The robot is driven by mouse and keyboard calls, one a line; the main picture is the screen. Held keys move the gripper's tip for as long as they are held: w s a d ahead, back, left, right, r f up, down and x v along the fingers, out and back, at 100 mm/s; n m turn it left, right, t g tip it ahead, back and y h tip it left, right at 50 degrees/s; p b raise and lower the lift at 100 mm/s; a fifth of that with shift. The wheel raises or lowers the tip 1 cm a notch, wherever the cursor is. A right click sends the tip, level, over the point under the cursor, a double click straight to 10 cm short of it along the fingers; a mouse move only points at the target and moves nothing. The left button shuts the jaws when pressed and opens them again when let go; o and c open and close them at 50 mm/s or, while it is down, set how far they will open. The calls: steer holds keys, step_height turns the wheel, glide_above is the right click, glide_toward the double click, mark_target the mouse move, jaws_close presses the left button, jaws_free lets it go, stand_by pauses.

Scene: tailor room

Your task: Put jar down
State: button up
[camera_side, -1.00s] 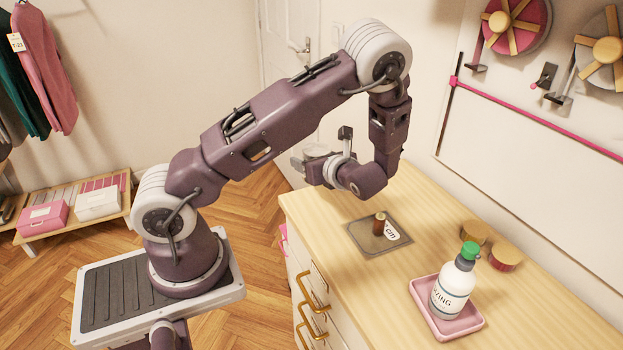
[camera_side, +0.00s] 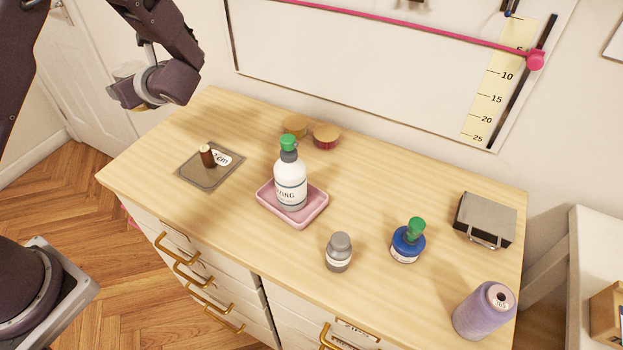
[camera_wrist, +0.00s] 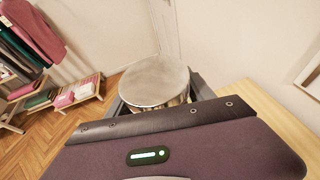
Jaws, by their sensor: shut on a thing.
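A jar with a round, dull grey-white lid (camera_wrist: 154,80) is held between my gripper's fingers in the wrist view; its body is mostly hidden below the lid. My gripper (camera_side: 122,90) is shut on it, high at the upper left of the side view, beyond the left end of the wooden dresser top (camera_side: 370,215). In the side view the jar is hard to make out. The jar is in the air, apart from the dresser top.
A grey mat (camera_side: 192,176) with a brown spool (camera_side: 207,156) lies at the dresser's left. A white green-capped bottle (camera_side: 290,185) stands on a pink tray (camera_side: 312,214). Two round tins (camera_side: 326,137), a grey-lidded bottle (camera_side: 339,253), a blue bottle (camera_side: 407,245), a metal box (camera_side: 484,221) and purple thread (camera_side: 483,312) stand rightward.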

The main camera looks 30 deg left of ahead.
steer(key=w+d+m+t+h, duration=0.4)
steer(key=w+d, duration=0.4)
steer(key=d, duration=0.4)
steer(key=w+d+m+t+h, duration=0.2)
steer(key=w+d+m+t, duration=0.3)
steer(key=w+d, duration=0.5)
steer(key=s+d+m+t+h, duration=0.2)
steer(key=d+m+h, duration=0.7)
steer(key=d, duration=2)
steer(key=shift+n+h, duration=0.4)
steer(key=f, duration=1.4)
steer(key=shift+w+d+f, duration=0.1)
steer(key=shift+w+d, duration=0.05)
steer(key=shift+d, duration=0.05)
steer(key=shift+f, duration=0.1)
